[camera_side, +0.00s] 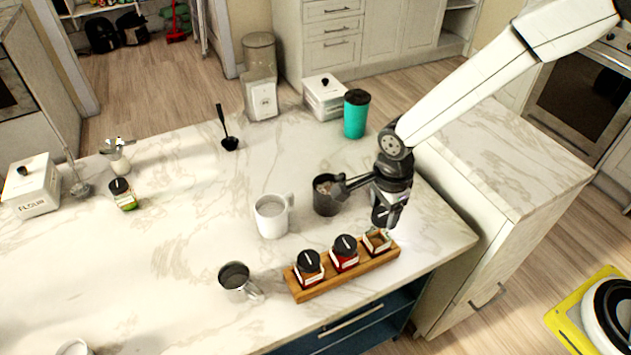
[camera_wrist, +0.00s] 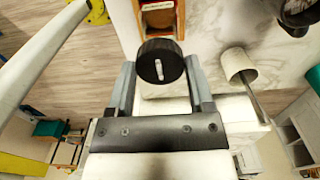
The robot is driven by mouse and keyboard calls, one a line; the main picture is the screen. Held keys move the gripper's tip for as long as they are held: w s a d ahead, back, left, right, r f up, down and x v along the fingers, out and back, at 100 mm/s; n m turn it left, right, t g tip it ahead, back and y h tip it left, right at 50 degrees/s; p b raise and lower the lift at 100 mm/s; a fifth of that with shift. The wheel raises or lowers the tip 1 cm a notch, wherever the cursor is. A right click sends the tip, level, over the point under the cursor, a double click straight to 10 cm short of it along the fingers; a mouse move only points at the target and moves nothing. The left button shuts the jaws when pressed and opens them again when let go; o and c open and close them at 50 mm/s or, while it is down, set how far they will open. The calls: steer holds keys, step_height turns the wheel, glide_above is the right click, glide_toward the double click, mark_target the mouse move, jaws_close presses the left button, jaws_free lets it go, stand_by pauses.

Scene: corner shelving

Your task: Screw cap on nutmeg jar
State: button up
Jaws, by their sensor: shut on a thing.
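The open nutmeg jar (camera_side: 377,241) stands capless in the right end of a wooden rack (camera_side: 325,285) in the side view. My gripper (camera_side: 386,212) is above that jar, pointing down. In the wrist view my gripper (camera_wrist: 160,80) is shut on a black cap (camera_wrist: 153,55) with a pale stripe on top. The cap sits between the two grey fingers. A jar and part of the rack show just past it at the top of that view. The side view shows the cap poorly against the dark gripper; I cannot tell whether it touches the jar.
Two jars with black caps (camera_side: 309,266) (camera_side: 344,252) fill the other rack places. The counter's front edge is close by.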

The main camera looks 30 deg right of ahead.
steer(key=shift+f, duration=2)
steer(key=shift+f, duration=0.15)
steer(key=shift+m, duration=2.3)
steer(key=shift+m, duration=0.3)
steer(key=m, duration=0.4)
